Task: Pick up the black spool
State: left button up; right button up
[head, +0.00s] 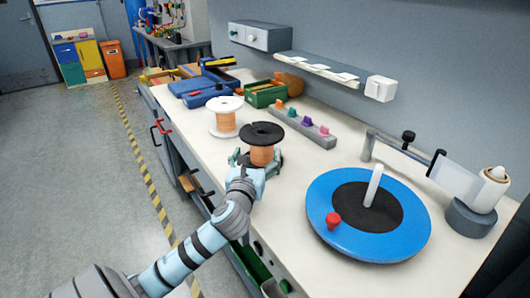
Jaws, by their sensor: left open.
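The black spool (262,131) stands upright on the white bench, with copper-coloured wire wound between its flanges. My left gripper (257,158) is at the near side of the spool, low down, with its dark fingers open to either side of it. The gripper hides the spool's lower flange, and I cannot tell whether the fingers touch it. My right gripper is not in view.
A white spool (226,103) with similar wire stands behind and left. A grey strip with coloured knobs (305,127) lies behind right. A blue disc with a white post (325,214) is at the right. Blue cases (205,90) and a green bin (264,94) stand farther back.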

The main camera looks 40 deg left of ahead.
aim_at(262, 149)
pick_arm(q)
notch_tip(262, 149, down, 3)
jog(key=shift+a+f+b, duration=0.1)
jog(key=shift+f+b, duration=0.05)
jog(key=shift+b, duration=0.35)
jog(key=b+x, duration=0.1)
jog(key=x, duration=0.6)
jog(key=shift+w+a+b, duration=0.15)
jog(key=shift+w+b, duration=0.15)
jog(key=shift+b, duration=0.05)
jog(key=shift+r, duration=0.2)
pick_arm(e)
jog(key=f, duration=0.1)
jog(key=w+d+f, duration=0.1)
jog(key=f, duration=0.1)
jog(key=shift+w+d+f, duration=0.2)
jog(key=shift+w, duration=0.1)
pick_arm(q)
jog(key=shift+s, duration=0.1)
jog(key=c, duration=0.3)
grip_shut()
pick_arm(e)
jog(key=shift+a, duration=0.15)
